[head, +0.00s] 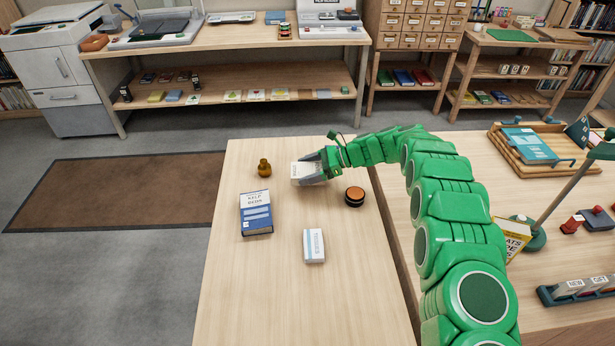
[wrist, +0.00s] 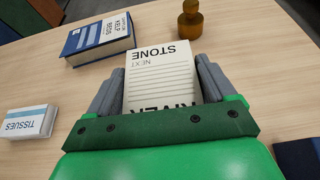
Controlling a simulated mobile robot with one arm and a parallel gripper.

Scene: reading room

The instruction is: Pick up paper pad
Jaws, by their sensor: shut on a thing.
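The paper pad (wrist: 160,82) is a white block with ruled lines and dark lettering on its top sheet. It sits between the two grey fingers of my gripper (wrist: 160,88) in the wrist view, and its near end is hidden by the green gripper body. In the head view the pad (head: 303,172) is at the far part of the light wooden table, with my gripper (head: 318,167) shut on it from the right. I cannot tell whether the pad touches the table or is slightly raised.
Around the pad stand a brown stamp (head: 264,168), a blue-and-white book (head: 256,213), a tissue pack (head: 314,245) and a dark round tin with an orange top (head: 354,196). The table (head: 270,290) is bare at the front. A second table with a wooden tray (head: 500,148) adjoins at right.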

